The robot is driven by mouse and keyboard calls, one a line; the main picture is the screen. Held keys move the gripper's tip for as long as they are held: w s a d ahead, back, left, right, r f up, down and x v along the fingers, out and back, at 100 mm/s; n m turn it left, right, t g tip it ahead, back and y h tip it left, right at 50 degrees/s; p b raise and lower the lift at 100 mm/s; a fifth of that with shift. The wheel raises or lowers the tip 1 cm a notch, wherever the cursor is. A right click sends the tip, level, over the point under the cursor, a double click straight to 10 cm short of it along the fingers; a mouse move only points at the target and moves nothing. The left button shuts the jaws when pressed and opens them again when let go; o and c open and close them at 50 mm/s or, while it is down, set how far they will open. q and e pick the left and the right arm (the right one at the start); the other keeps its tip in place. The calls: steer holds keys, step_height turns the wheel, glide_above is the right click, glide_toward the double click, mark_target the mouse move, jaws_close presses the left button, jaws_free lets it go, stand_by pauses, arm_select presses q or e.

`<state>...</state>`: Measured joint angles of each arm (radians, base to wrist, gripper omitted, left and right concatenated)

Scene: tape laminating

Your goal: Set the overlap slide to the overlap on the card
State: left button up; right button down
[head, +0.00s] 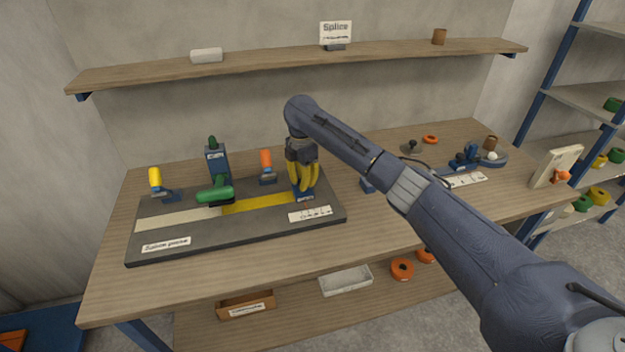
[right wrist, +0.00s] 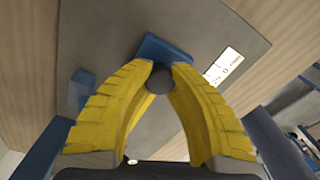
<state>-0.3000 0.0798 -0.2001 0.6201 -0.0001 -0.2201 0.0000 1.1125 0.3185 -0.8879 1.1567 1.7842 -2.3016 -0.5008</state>
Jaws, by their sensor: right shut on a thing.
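The overlap slide is a blue block (head: 303,195) at the right end of the dark grey splice board (head: 160,251). It also shows in the right wrist view (right wrist: 165,49), with a round grey knob (right wrist: 159,81) on it. My right gripper (head: 303,185) points down over the slide, its yellow fingers shut on the knob in the right wrist view (right wrist: 160,75). A white scale (head: 310,213) lies beside the slide, its marks too small to read for a setting. The card (head: 336,32) stands on the shelf; "Splice" is legible, its lower line is not. My left gripper is out of view.
A pale strip (head: 178,219) and a yellow strip (head: 258,203) lie on the board. A green-handled press (head: 214,193) stands between a yellow-topped clamp (head: 156,179) and an orange-topped clamp (head: 266,163). My right arm crosses the bench's right half. Bare wood lies in front of the board.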

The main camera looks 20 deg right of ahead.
steer(key=c, duration=1.1)
jaws_free()
steer(key=shift+o, duration=0.2)
steer(key=shift+r, duration=0.1)
step_height(320, 180, up, 12)
